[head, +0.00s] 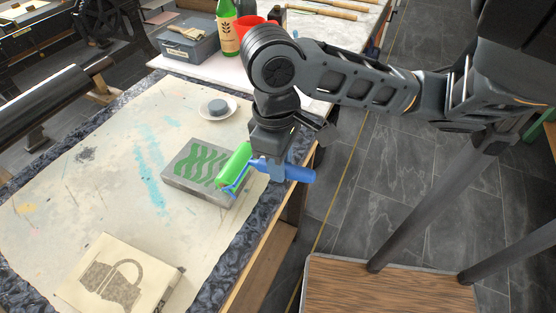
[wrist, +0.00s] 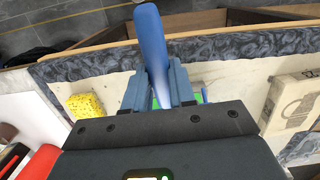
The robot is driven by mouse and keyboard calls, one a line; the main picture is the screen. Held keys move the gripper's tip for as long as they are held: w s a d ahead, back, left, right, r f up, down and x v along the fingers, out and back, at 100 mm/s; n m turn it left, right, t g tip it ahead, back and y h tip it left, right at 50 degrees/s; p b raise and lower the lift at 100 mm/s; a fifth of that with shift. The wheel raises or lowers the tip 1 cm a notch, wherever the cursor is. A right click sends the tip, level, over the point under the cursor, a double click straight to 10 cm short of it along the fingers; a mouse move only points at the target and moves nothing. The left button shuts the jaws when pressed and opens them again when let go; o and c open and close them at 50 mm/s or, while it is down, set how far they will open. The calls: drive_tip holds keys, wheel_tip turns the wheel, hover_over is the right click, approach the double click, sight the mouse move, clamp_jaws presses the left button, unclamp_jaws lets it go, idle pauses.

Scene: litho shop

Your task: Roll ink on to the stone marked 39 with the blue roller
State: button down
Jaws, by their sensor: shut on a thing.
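My gripper (head: 268,164) is shut on the handle of the blue roller (head: 301,174), whose drum is bright green. The drum is over or against the right edge of a grey stone (head: 173,178) with a green wavy pattern; I cannot tell whether it touches. In the wrist view the blue handle (wrist: 152,45) sits between my gripper's fingers (wrist: 154,85), and my gripper hides most of the stone. A second, pale stone (head: 108,255) with a mug drawing lies at the front; it also shows in the wrist view (wrist: 278,118). I cannot read 39 on either stone.
A white dish (head: 230,110) with a grey lump stands behind the inked stone. A yellow sponge (wrist: 86,105) shows in the wrist view. The stained sheet's left part is clear.

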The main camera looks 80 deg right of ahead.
drive_tip(key=shift+w+d+p, duration=0.35)
drive_tip(key=shift+w+p, duration=0.25)
drive_tip(key=shift+w, duration=1.1)
drive_tip(key=shift+w+d+p, duration=0.4)
drive_tip(key=shift+w+p, duration=0.2)
drive_tip(key=shift+w, duration=1.05)
drive_tip(key=shift+w+d+p, duration=0.35)
drive_tip(key=shift+w+p, duration=0.25)
drive_tip(key=shift+w, duration=1.1)
drive_tip(key=shift+w+d+p, duration=0.2)
drive_tip(key=shift+w+d, duration=0.05)
drive_tip(key=shift+w, duration=0.55)
drive_tip(key=shift+w+d+p, duration=0.15)
drive_tip(key=shift+w+d, duration=0.05)
drive_tip(key=shift+w, duration=0.55)
drive_tip(key=shift+w+d+p, duration=0.2)
drive_tip(key=shift+w+d, duration=0.05)
drive_tip(key=shift+w, duration=0.55)
wheel_tip(320, 180, up, 3)
drive_tip(key=p, duration=0.2)
drive_tip(key=shift+p, duration=0.35)
drive_tip(key=shift+w, duration=0.1)
